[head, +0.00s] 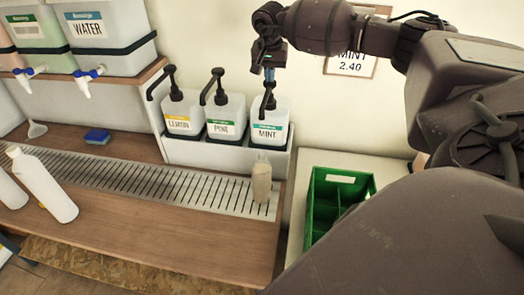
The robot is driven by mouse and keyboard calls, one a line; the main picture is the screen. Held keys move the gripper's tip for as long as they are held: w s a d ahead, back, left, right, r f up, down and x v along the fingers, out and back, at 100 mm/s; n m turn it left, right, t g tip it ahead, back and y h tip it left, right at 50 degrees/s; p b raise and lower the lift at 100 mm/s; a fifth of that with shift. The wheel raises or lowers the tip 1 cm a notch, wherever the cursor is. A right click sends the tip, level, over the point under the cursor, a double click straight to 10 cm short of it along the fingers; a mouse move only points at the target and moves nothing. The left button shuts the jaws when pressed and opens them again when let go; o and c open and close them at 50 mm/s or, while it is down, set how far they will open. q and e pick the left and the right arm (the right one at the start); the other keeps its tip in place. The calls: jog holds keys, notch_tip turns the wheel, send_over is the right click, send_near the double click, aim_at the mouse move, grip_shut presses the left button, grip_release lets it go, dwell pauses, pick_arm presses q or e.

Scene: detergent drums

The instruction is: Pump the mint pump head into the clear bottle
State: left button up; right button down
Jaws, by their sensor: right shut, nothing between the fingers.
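The mint drum (268,128) is a white container with a green-topped MINT label, at the right end of a row of three. Its black pump head (268,97) stands on top, with the spout toward the front. My right gripper (269,76) is shut and points down directly above the mint pump head; I cannot tell whether it touches it. The clear bottle (261,183) stands upright on the metal drip grate, in front of the mint drum and below its spout. It shows a beige content or tint. My left gripper is not in view.
The lemon drum (181,118) and pine drum (225,120) stand left of mint. A green crate (337,190) is right of the counter. White bottles (42,185), a blue sponge (97,136) and water tanks (105,35) are at left. The front wooden counter (170,235) is clear.

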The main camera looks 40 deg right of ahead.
jog(key=shift+r+p, duration=1.25)
jog(key=shift+r, duration=1.1)
jog(key=shift+f, duration=0.15)
jog(key=shift+f+b, duration=0.4)
jog(key=shift+f, duration=0.15)
jog(key=shift+f+b, duration=0.5)
jog(key=shift+f, duration=0.5)
jog(key=shift+f+b, duration=0.7)
jog(key=shift+f, duration=0.8)
jog(key=shift+r, duration=0.25)
